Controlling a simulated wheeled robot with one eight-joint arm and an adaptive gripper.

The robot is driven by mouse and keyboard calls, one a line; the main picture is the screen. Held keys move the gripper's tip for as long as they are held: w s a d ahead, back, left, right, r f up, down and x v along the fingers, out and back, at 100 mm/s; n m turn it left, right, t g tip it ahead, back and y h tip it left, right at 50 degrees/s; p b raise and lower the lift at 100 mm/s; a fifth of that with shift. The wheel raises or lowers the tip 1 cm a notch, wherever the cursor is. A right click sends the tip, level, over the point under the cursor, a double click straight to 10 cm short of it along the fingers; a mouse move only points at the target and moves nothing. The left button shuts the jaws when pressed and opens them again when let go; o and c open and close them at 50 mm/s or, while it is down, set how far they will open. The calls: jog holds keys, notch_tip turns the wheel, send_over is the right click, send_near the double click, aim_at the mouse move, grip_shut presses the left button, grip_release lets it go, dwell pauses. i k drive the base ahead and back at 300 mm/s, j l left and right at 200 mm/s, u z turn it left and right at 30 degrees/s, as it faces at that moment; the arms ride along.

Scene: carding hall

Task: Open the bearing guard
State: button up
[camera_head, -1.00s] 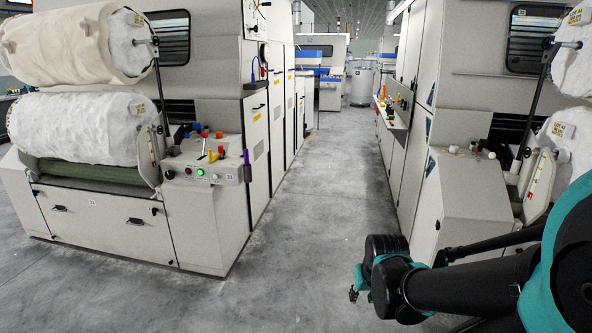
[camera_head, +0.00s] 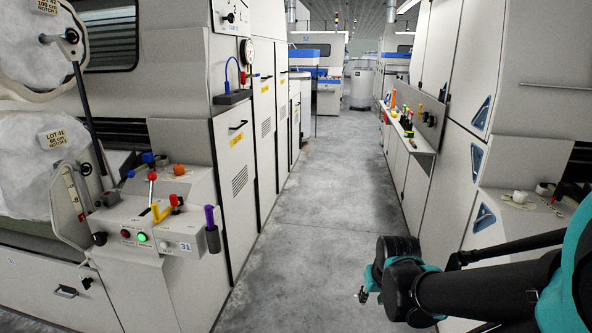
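I cannot make out a bearing guard for certain in this view. The left machine's grey side (camera_head: 238,180) has closed doors with black handles and yellow labels. A round gauge (camera_head: 248,53) is on its upper part. My gripper (camera_head: 362,295) shows small at the lower right, at the end of my black and teal arm, above the concrete floor. It is apart from both machines. Its fingers are too small and partly hidden to show whether they are open.
The left machine's control console (camera_head: 160,215) carries coloured knobs and tools. A shelf (camera_head: 408,135) with bottles and tools juts from the right machine. The concrete aisle (camera_head: 310,200) between them is clear. Grey bins (camera_head: 362,85) stand at the far end.

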aim_at(264, 63)
jog(key=i, duration=1.95)
